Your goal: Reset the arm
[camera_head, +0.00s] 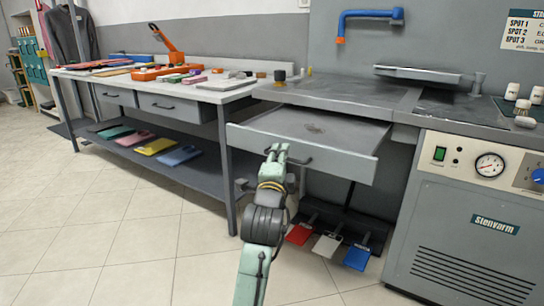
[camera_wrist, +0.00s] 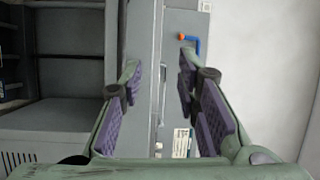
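My arm reaches up from the bottom of the head view, and my gripper (camera_head: 277,154) is in front of the pulled-out grey drawer (camera_head: 345,150). Its tip overlaps the left part of the drawer's dark handle (camera_head: 298,161); whether they touch cannot be told. In the wrist view the two purple-padded fingers of my gripper (camera_wrist: 160,95) stand wide apart, with nothing held between them. Grey surfaces show beyond the gap.
A grey counter (camera_head: 350,94) is above the drawer, with a steam machine (camera_head: 475,220) at right. A cluttered worktable (camera_head: 228,96) stands at left. Red, white and blue pedals (camera_head: 327,246) are below the drawer. Tiled floor (camera_head: 120,240) is free at left.

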